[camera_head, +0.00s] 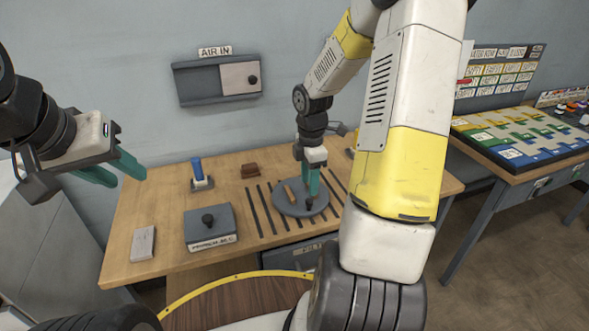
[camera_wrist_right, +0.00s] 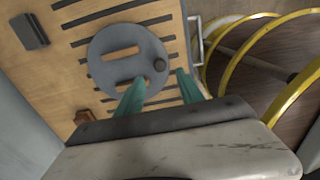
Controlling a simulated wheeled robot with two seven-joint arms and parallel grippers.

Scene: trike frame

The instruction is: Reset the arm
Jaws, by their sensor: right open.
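My right gripper (camera_head: 312,180) reaches down over the round grey plate (camera_head: 291,208) on the wooden table. In the right wrist view its teal fingers (camera_wrist_right: 157,95) stand apart with nothing held between them. That view also shows the round plate (camera_wrist_right: 105,62) just beyond the fingers, with two slots and a dark knob. I cannot tell whether a fingertip touches the plate. My left gripper (camera_head: 122,172) hangs in the air at the left, its teal fingers apart and empty.
Dark slots run beside the plate. A yellow hoop (camera_head: 215,284) curves in front. A second table (camera_head: 515,179) stands right.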

